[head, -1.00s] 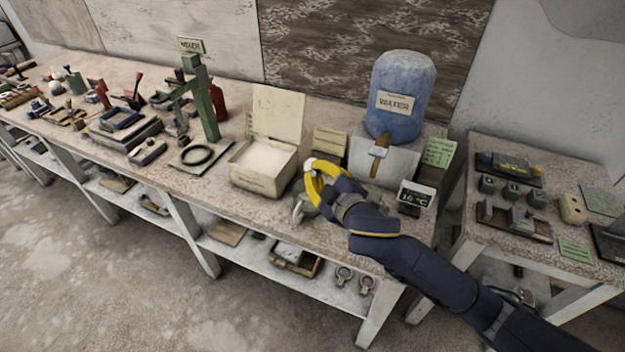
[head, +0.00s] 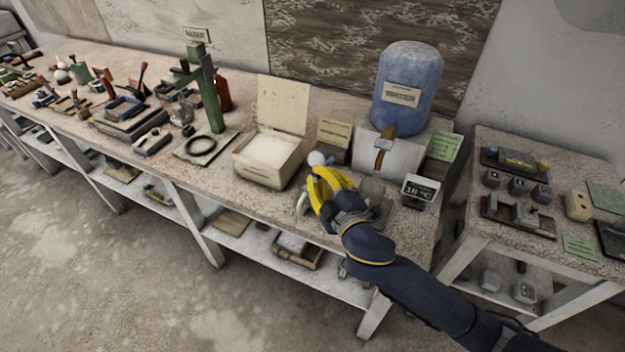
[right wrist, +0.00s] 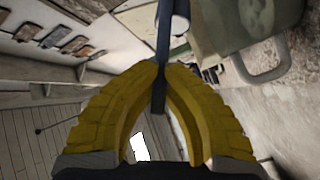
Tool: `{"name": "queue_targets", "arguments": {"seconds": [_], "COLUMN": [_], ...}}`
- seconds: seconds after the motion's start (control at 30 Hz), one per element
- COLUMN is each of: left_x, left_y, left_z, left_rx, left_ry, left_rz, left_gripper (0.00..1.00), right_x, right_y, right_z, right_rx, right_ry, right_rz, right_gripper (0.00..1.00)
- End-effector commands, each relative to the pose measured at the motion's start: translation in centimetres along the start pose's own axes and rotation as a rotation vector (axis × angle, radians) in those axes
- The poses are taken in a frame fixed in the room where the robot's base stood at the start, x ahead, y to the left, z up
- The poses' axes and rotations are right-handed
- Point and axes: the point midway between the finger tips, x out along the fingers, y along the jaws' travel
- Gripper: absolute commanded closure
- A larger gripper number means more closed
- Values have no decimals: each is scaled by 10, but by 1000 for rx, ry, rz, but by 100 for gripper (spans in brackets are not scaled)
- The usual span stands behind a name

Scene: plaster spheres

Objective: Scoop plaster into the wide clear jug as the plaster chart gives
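The open plaster box (head: 248,171), filled with white powder, stands on the bench with its lid up. My right gripper (head: 322,172) is just right of it, over the bench's front part. In the right wrist view its yellow fingers (right wrist: 160,72) are shut on a dark handle (right wrist: 163,40), apparently the scoop's. A pale rounded end (head: 318,158) shows at the fingertips. A clear greyish jug (head: 373,189) is partly hidden behind my gripper. A greenish see-through vessel with a looped handle (right wrist: 268,68) shows in the right wrist view. My left gripper is out of view.
A blue water tank (head: 407,80) stands behind on a pale stand. A small temperature display (head: 419,188) is right of the jug. Cards stand near the tank (head: 335,134) (head: 445,146); their text is unreadable. A green stand (head: 212,100) is left of the box.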

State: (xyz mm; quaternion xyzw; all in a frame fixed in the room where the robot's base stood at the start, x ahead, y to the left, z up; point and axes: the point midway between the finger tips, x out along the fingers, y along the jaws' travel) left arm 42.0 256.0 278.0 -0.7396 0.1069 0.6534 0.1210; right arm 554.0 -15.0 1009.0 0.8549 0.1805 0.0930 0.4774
Motion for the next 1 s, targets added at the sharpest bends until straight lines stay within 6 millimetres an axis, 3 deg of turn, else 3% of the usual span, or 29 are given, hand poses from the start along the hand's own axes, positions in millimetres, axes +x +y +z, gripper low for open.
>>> {"name": "queue_targets", "arguments": {"seconds": [1.0], "left_x": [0], "left_y": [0], "left_z": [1], "left_rx": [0], "left_ry": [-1], "left_rz": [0], "left_gripper": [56], "right_x": [-8], "right_y": [-17], "right_z": [2], "right_rx": [-141], "right_ry": [79], "right_rz": [136], "right_gripper": [100]}}
